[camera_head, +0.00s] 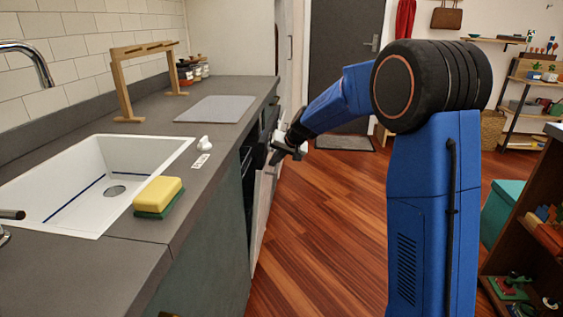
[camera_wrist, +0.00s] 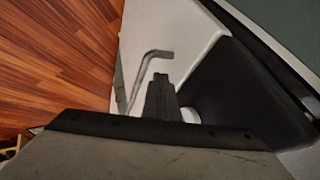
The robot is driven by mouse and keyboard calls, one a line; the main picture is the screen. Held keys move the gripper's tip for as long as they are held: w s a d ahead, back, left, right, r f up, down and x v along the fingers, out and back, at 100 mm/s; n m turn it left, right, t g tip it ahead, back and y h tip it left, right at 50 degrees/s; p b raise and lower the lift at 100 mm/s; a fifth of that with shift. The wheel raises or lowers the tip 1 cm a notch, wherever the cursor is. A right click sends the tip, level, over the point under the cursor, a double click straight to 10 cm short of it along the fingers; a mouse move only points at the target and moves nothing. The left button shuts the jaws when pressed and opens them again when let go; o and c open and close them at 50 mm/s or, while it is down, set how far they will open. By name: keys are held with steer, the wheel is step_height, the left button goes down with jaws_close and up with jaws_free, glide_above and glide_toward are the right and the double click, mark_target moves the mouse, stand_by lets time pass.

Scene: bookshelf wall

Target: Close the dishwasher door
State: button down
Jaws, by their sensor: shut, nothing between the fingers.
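The dishwasher door (camera_head: 262,205) shows in the head view below the counter's right edge, seen nearly edge-on as a pale panel. It stands slightly out from the cabinet, with a dark gap (camera_head: 248,180) behind it. My gripper (camera_head: 283,152) is at the upper part of the door, on its floor side. In the wrist view my gripper (camera_wrist: 160,92) has its dark fingers together with nothing between them. Beyond the fingers are a pale panel (camera_wrist: 175,30) and a bent grey metal bar (camera_wrist: 150,62). Whether the fingers touch the panel I cannot tell.
The counter (camera_head: 225,130) holds a white sink (camera_head: 120,165), a yellow sponge (camera_head: 158,193) and a grey mat (camera_head: 216,109). Wooden floor (camera_head: 325,225) is clear in front of the cabinets. A low shelf (camera_head: 535,190) and a teal box (camera_head: 500,212) stand at right.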

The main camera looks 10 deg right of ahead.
steer(key=shift+a, duration=0.25)
